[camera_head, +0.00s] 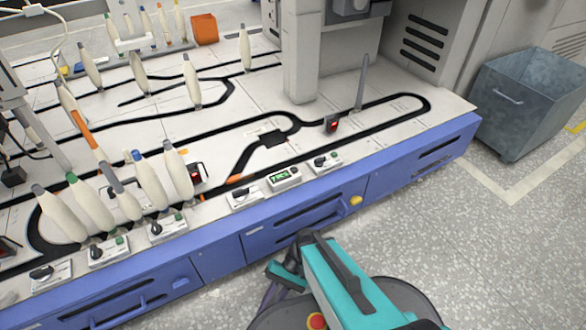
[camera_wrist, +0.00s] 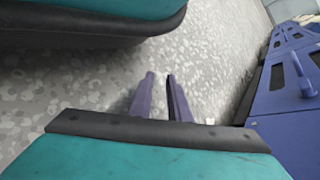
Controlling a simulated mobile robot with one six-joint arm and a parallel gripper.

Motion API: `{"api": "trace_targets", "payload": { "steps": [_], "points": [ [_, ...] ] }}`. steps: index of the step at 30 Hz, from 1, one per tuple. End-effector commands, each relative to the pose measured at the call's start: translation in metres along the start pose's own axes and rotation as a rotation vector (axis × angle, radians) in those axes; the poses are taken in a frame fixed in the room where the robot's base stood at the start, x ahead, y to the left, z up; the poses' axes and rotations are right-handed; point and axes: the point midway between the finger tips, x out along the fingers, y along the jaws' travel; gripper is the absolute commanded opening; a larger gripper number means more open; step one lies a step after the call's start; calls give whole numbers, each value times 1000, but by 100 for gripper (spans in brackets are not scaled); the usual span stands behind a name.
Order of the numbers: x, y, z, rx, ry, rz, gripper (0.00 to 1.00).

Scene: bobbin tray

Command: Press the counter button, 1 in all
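A small white counter box (camera_head: 284,177) with a lit green display sits on the front edge of the machine top, between two white switch boxes. Any button on it is too small to make out. A yellow round knob or button (camera_head: 355,200) is on the blue front face to its lower right. My gripper (camera_wrist: 159,76) shows two purple fingers with a narrow gap and nothing between them. It points down over the bare floor, in front of the machine and apart from the counter. In the head view my arm hides part of the gripper.
Several bobbins stand on the white top (camera_head: 330,155), some close behind the front-left switch boxes. The blue front face (camera_head: 215,250) has drawer handles that stick out. A grey metal bin (camera_head: 525,100) stands at the right. The speckled floor (camera_head: 470,260) at front right is clear.

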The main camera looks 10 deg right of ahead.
Motion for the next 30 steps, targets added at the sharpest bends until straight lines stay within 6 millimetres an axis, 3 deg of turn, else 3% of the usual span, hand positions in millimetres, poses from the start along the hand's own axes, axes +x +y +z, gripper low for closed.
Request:
{"api": "trace_targets", "payload": {
  "steps": [3, 30],
  "points": [
    [0, 0, 0, 0, 0, 0, 0],
    [0, 0, 0, 0, 0, 0, 0]
  ]
}}
